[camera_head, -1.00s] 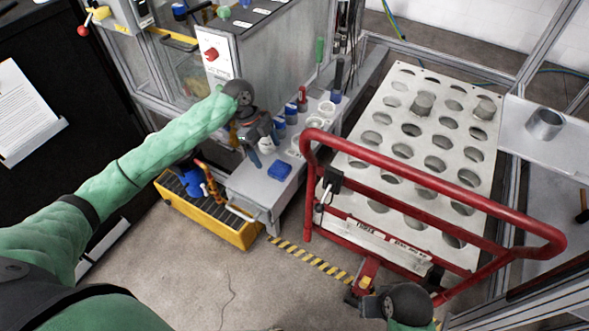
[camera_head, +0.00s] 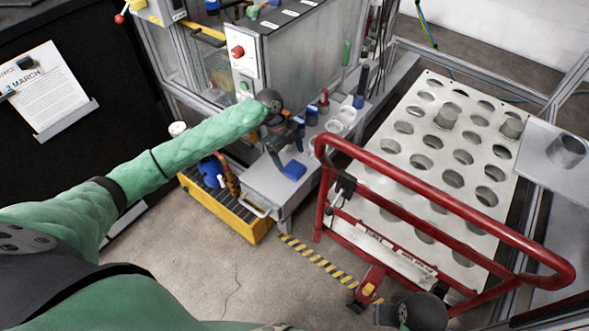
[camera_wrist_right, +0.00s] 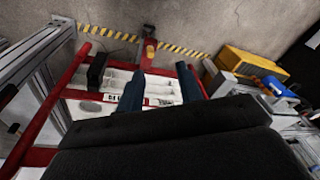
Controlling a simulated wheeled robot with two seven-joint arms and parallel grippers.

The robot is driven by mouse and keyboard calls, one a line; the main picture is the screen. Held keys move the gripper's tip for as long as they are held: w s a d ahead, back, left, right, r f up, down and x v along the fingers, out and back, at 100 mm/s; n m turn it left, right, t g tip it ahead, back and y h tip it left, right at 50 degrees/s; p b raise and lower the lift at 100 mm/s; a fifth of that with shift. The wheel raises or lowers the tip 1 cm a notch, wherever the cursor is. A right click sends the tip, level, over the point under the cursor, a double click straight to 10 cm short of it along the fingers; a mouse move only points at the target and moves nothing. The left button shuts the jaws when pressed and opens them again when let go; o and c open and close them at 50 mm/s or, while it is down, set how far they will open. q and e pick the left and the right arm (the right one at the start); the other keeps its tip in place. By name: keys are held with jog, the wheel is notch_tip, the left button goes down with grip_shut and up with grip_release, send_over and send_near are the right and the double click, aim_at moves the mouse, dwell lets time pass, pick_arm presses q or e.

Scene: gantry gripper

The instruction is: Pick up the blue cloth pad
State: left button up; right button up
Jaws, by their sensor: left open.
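The blue cloth pad (camera_head: 293,171) lies on the grey bench top near its front end, in the head view. My left gripper (camera_head: 287,154) is open and empty, just behind and above the pad. Its dark fingers point down, one beside the pad's left edge; I cannot tell if they touch it. My right gripper (camera_wrist_right: 159,86) is open in the right wrist view, with its two fingers apart and nothing gripped. It is over the red-railed cart, far from the pad.
A yellow crate (camera_head: 228,218) stands at the bench's left. Blue- and red-topped items and white cups stand behind the pad. A red rail (camera_head: 440,198) fronts a white perforated plate (camera_head: 412,112) at right. A machine cabinet (camera_head: 290,55) is behind.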

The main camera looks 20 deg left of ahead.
aim_at(295, 168)
pick_arm(q)
jog(key=p+x, duration=0.1)
jog(key=x, duration=0.3)
jog(key=shift+w, duration=0.1)
jog(key=shift+f, duration=0.35)
pick_arm(e)
notch_tip(295, 168, down, 8)
jog(key=w, duration=0.1)
jog(key=shift+w+a, duration=0.2)
jog(key=shift+w, duration=0.1)
pick_arm(q)
jog(key=c, duration=1.1)
jog(key=shift+r, duration=0.1)
pick_arm(e)
jog(key=shift+s+f, duration=0.1)
